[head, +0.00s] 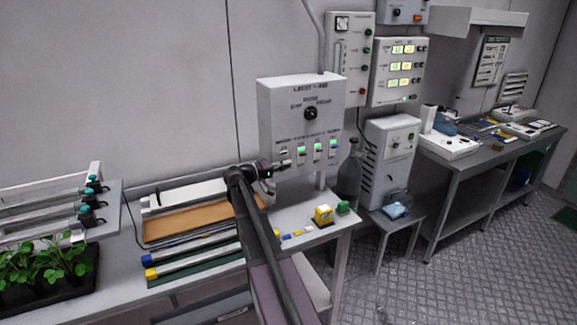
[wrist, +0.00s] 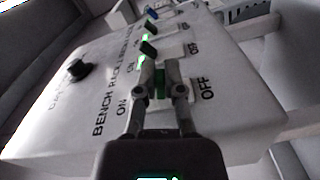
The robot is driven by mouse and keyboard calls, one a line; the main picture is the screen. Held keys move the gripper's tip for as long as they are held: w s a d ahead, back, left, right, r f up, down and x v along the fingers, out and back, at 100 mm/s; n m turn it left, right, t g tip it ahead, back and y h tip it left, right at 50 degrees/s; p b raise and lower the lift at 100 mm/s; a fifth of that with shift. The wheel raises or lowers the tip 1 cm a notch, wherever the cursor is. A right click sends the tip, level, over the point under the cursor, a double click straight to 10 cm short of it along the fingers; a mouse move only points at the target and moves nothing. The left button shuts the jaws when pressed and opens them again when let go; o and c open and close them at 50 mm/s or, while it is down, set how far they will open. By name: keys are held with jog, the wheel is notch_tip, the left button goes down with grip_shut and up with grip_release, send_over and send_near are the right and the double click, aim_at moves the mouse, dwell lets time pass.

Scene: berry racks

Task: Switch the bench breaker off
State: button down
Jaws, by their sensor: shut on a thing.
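A pale breaker box (head: 277,113) with a round black knob hangs on the wall above the bench. A row of small switches runs along its lower front, several lit green in the head view. My gripper (head: 287,163) is at the lower left end of this row. In the wrist view my gripper (wrist: 160,68) has its fingers closed about the dark green lever of the bench breaker (wrist: 159,86), at the BENCH end of the lettering. ON is printed to its left and OFF to its right. The fingers partly hide the lever, and I cannot tell its exact position.
Neighbouring breaker levers, a dark green one (wrist: 149,49) and a blue one (wrist: 151,14), stand close beyond the fingertips. A dark flask (head: 349,178) stands right of the box.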

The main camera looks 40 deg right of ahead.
jog(key=shift+w+f+m, duration=0.15)
jog(key=shift+f+m, duration=0.15)
jog(key=shift+m, duration=0.8)
jog(key=c, duration=1)
grip_release()
jog(key=shift+a, duration=0.15)
jog(key=shift+c, duration=0.2)
jog(key=v, duration=1.1)
jog(key=shift+w+a, duration=0.2)
jog(key=shift+a, duration=0.2)
